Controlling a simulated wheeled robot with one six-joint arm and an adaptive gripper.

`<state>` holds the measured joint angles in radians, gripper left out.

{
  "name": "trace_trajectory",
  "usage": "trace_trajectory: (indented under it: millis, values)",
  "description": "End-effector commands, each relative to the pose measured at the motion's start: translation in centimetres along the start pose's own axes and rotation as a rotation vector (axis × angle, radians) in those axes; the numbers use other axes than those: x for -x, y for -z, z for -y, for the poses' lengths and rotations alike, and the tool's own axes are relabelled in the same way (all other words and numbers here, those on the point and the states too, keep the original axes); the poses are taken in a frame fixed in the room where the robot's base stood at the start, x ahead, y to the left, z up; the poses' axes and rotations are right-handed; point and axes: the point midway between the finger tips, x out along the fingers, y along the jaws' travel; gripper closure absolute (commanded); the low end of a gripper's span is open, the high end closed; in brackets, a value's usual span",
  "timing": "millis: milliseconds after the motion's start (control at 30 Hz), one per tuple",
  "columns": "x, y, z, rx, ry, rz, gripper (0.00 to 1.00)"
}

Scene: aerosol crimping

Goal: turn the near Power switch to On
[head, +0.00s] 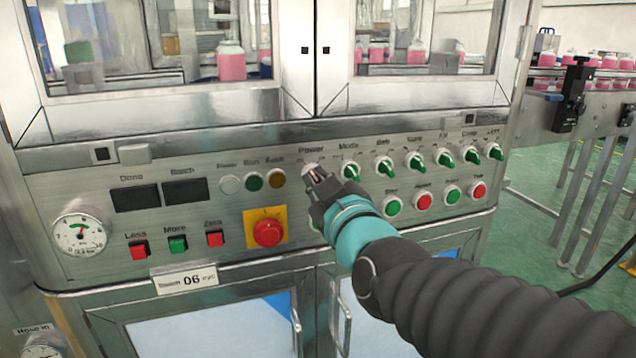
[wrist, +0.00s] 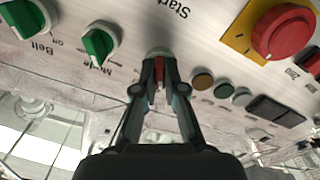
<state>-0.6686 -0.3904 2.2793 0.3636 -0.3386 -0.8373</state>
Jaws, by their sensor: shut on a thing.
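The Power switch (head: 310,168) is on the sloping metal control panel, left end of the row of rotary switches. Its pale round base shows above my gripper (head: 316,181) in the head view. In the wrist view, which is upside down, my gripper (wrist: 159,75) is shut around the Power switch's red handle (wrist: 160,70), with the base (wrist: 158,51) just beyond the fingertips. The fingers hide most of the handle, so I cannot tell its setting.
The green-handled Mode switch (head: 350,171) is close on the right, with more switches beyond. Three lamps (head: 254,182) lie to the left. The red emergency stop (head: 267,232) on its yellow plate is lower left. The green Start button (head: 393,206) is lower right.

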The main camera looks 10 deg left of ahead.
Motion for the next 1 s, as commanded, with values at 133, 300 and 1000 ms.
trace_trajectory:
  millis: [133, 300, 1000]
  values:
    - [0.00, -0.14, 0.08, -0.063, 0.000, -0.002, 1.00]
    - [0.01, -0.26, 0.13, -0.186, 0.000, -0.001, 1.00]
    - [0.01, -0.22, 0.04, -0.814, 0.001, 0.000, 1.00]
